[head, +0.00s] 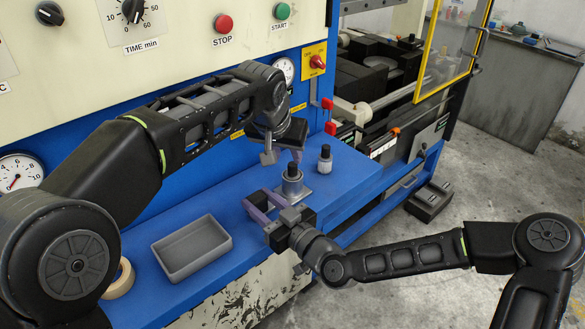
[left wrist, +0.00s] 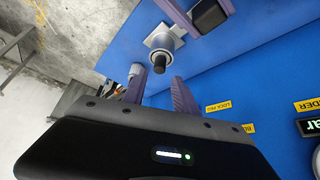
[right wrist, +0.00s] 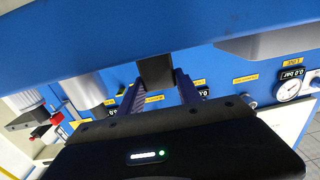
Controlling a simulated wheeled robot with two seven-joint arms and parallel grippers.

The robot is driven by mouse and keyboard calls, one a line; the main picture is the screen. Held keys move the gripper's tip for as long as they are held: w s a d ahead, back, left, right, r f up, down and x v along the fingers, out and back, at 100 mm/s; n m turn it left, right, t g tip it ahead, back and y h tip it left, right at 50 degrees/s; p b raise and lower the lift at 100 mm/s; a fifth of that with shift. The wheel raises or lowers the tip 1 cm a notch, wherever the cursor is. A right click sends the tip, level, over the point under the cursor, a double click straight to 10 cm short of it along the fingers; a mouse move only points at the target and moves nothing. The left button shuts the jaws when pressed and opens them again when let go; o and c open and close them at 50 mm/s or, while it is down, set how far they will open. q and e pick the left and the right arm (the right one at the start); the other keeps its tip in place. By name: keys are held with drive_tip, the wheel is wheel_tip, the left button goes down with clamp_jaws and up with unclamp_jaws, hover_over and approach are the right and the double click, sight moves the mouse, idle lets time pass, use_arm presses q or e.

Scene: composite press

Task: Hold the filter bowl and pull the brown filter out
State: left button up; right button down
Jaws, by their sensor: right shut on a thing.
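A grey metal cylinder (head: 293,186), seemingly the filter bowl, stands upright on a small plate on the blue bench. A dark filter-like piece (head: 294,168) sticks up from its top. In the left wrist view the cylinder (left wrist: 164,42) and dark piece (left wrist: 158,65) lie beyond the fingertips. My left gripper (head: 280,153) is above it, open and empty; its spread fingers also show in the left wrist view (left wrist: 158,82). My right gripper (head: 256,197) is low at the bench, left of the cylinder. In the right wrist view it is shut on a dark block (right wrist: 155,72).
A small white bottle with a dark top (head: 325,160) stands right of the cylinder. A grey tray (head: 192,268) and a tape roll (head: 121,280) lie at the left of the bench. The press panel (head: 200,40) rises behind my left arm.

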sight(291, 166)
use_arm(q)
drive_tip(key=shift+x, duration=3.8)
clamp_jaws()
